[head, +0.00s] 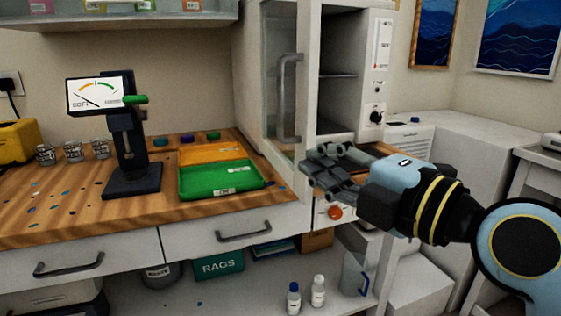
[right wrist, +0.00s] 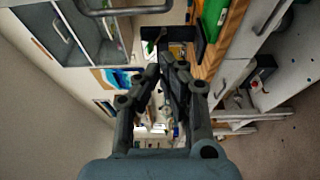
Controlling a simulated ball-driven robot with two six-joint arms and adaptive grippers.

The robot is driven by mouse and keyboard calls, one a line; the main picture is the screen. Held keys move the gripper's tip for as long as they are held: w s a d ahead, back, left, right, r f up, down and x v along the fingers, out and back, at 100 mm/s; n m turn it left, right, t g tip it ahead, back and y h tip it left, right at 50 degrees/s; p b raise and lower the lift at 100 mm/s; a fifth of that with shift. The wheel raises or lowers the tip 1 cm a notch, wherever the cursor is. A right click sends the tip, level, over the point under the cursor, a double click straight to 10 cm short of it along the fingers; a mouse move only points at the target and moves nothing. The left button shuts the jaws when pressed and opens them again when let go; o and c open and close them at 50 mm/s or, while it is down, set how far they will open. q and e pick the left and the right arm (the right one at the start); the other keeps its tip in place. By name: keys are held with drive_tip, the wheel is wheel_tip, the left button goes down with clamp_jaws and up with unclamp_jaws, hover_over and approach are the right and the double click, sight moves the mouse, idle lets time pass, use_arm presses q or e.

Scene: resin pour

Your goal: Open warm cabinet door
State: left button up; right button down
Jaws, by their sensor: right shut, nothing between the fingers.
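The white warm cabinet (head: 377,62) stands at the back of the bench with its dark, shelved inside showing. Its glass door (head: 271,70) stands open, swung out towards the left. The door's grey bar handle (head: 286,97) is upright on the door, and a grey bar handle (right wrist: 140,10) shows at the top of the right wrist view. My right gripper (head: 318,172) is in front of the cabinet, below and right of the handle and apart from it. Its fingers (right wrist: 165,72) are shut and empty. My left gripper is out of view.
A green tray (head: 220,182) and an orange tray (head: 211,153) lie on the wooden bench left of the door. A dark stand with a dial gauge (head: 95,94) stands further left. Bottles (head: 318,291) and a RAGS box (head: 218,265) sit on the shelf below.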

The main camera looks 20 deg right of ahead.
drive_tip(key=w+p, duration=0.3)
drive_tip(key=w, duration=0.6)
drive_tip(key=shift+w+f, duration=0.1)
drive_tip(key=shift+w, duration=0.25)
drive_tip(key=shift+d, duration=0.4)
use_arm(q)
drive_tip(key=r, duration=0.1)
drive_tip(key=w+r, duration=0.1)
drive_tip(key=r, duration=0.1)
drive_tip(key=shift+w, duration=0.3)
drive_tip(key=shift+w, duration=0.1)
